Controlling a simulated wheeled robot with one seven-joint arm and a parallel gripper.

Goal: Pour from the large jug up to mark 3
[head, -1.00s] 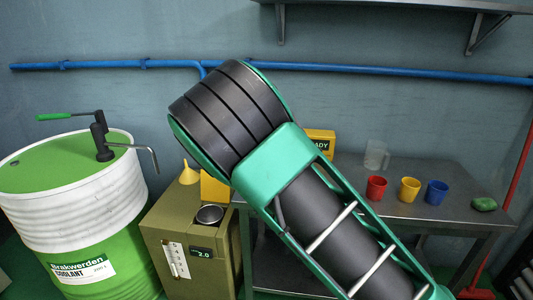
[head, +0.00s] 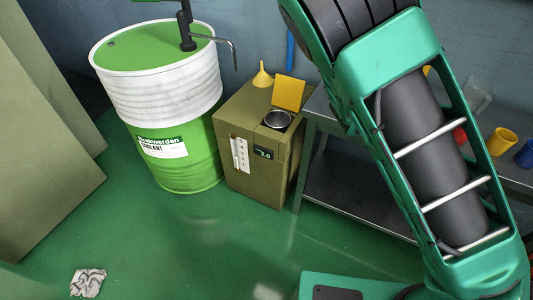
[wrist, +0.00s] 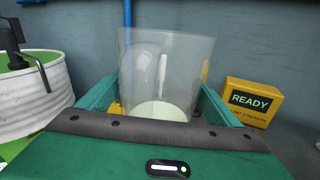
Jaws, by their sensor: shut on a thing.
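In the wrist view my gripper (wrist: 158,98) is shut on a large clear jug (wrist: 185,60), with a teal finger on each side. Pale liquid shows low in the jug, which looks about upright. In the head view my gripper and the held jug are out of the picture. An olive tank (head: 245,185) has a round filler opening (head: 278,119) on top and a raised yellow flap (head: 289,92). Its front carries a white sight gauge (head: 239,155) and a display (head: 267,154) reading 2.0. The gauge marks are too small to read.
A green and white coolant drum (head: 165,95) stands left of the tank. A yellow funnel (head: 262,76) sits on the tank. The cart (head: 350,195) on the right bears cups, including a yellow cup (head: 501,142). A crumpled rag (head: 88,282) lies on the open floor. A READY box (wrist: 250,102) shows in the wrist view.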

